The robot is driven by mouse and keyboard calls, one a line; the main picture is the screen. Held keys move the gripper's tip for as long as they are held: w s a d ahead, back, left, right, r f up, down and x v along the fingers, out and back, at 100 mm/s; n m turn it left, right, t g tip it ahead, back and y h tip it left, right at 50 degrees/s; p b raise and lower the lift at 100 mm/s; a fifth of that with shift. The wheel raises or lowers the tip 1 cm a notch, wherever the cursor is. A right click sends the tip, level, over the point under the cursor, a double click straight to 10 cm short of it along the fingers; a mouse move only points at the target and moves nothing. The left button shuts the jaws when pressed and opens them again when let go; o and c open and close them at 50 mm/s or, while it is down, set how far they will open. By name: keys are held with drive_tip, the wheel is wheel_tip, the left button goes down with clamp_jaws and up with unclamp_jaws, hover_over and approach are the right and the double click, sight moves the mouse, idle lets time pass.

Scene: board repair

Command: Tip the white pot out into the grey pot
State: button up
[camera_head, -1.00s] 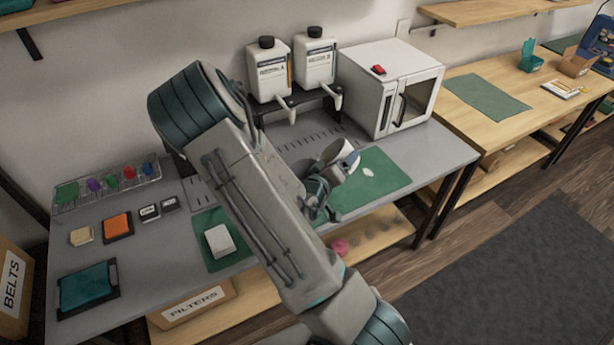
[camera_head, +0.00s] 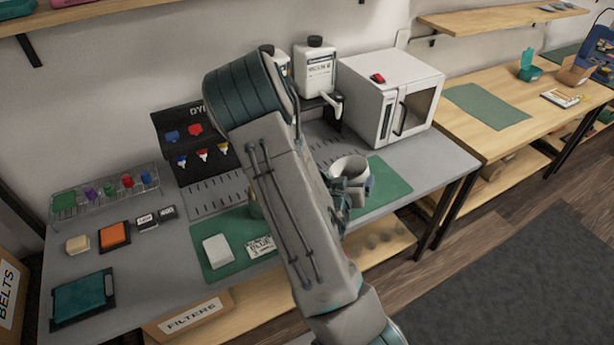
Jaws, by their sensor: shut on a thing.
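The white pot (camera_head: 349,165), with a blue patch on its right side, is in the camera_head view right of my forearm. Its open top faces up, roughly upright or slightly tilted; its contents cannot be made out. My gripper (camera_head: 350,187) is shut on it, above the green mat (camera_head: 390,181) at the bench's right. The fingers are small and partly covered by the pot and wrist. A small grey-beige edge (camera_head: 255,209) shows left of my forearm; I cannot tell if it is the grey pot. Otherwise the grey pot is not visible and may be behind my arm.
A white oven-like box (camera_head: 391,92) stands behind the pot. A white dispenser bottle (camera_head: 315,69) stands left of it. A white block (camera_head: 218,249) and a printed card (camera_head: 261,247) lie on the left green mat (camera_head: 216,270). A wire rack (camera_head: 90,203) holds coloured items.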

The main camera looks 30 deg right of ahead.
wheel_tip(320, 180, down, 7)
drive_tip(key=s+d+m+y+b, duration=0.1)
drive_tip(key=d+m+b, duration=0.1)
drive_tip(key=m, duration=0.1)
drive_tip(key=shift+s+r+t+b, duration=0.2)
drive_tip(key=shift+s+t+b, duration=0.1)
drive_tip(key=shift+s+t, duration=0.1)
idle(0.7)
